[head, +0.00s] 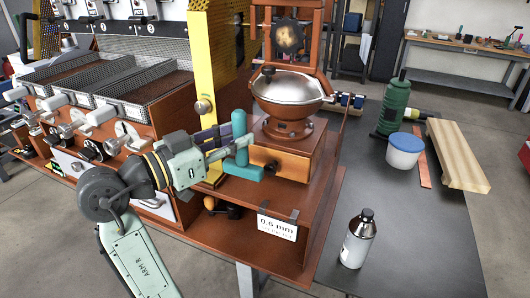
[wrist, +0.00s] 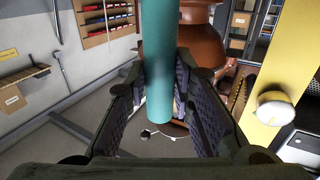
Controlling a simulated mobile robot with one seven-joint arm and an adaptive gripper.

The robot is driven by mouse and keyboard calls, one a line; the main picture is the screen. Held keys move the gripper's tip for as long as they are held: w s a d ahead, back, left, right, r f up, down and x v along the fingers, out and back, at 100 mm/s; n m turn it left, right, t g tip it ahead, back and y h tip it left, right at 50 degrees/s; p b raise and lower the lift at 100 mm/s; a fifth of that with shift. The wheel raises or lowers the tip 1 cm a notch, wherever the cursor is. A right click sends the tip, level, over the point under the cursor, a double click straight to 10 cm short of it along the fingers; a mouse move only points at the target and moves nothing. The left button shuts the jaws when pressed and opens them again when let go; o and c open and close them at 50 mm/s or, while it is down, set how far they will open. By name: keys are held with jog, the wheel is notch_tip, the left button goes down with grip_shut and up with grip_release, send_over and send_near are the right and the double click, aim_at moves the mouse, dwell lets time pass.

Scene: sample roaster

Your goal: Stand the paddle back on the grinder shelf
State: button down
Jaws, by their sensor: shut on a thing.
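The teal paddle (head: 240,128) is upright, a vertical handle with a wider crosspiece at its foot. My gripper (head: 222,152) is shut on the handle. In the wrist view the teal handle (wrist: 159,60) runs between the two dark finger pads. The copper-brown grinder (head: 280,165), with a silver bowl and a drawer, stands just right of the paddle. The brown grinder shelf (head: 240,194) lies below the paddle's foot, with a "0.6 mm" card (head: 277,227) on its front edge. I cannot tell whether the foot touches the shelf.
A yellow upright panel (head: 209,65) stands close behind my gripper. The roaster with mesh trays (head: 115,85) is at left.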

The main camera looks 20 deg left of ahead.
jog(key=w+d+f+b, duration=0.2)
jog(key=w+d+f, duration=0.1)
jog(key=d+f, duration=0.1)
jog(key=shift+w+d, duration=0.2)
jog(key=shift+w, duration=0.1)
jog(key=c, duration=1.4)
grip_release()
